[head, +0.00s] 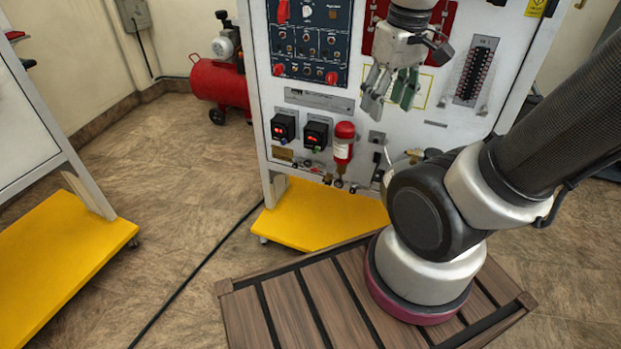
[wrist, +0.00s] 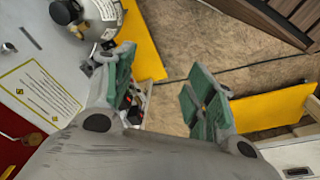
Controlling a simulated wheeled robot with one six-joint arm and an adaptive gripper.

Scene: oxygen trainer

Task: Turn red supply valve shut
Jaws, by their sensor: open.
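The upright panel (head: 300,180) carries several small red parts, and I cannot tell for sure which is the red supply valve. Red knobs sit on its dark blue control plate at the lower left (head: 279,69) and lower right (head: 331,77), with a red piece (head: 282,11) at the top. A red cylinder (head: 344,142) stands lower on the panel. My gripper (head: 391,94) is open and empty in front of the panel, right of the control plate and above the red cylinder. In the wrist view its green-padded fingers (wrist: 163,92) are wide apart with nothing gripped between them.
A yellow base plate (head: 315,218) juts out under the panel. A wooden slatted platform (head: 300,300) lies below my arm. A red tank (head: 218,85) stands behind left; another yellow-based stand (head: 60,240) is at far left. A black cable (head: 200,265) crosses open floor between.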

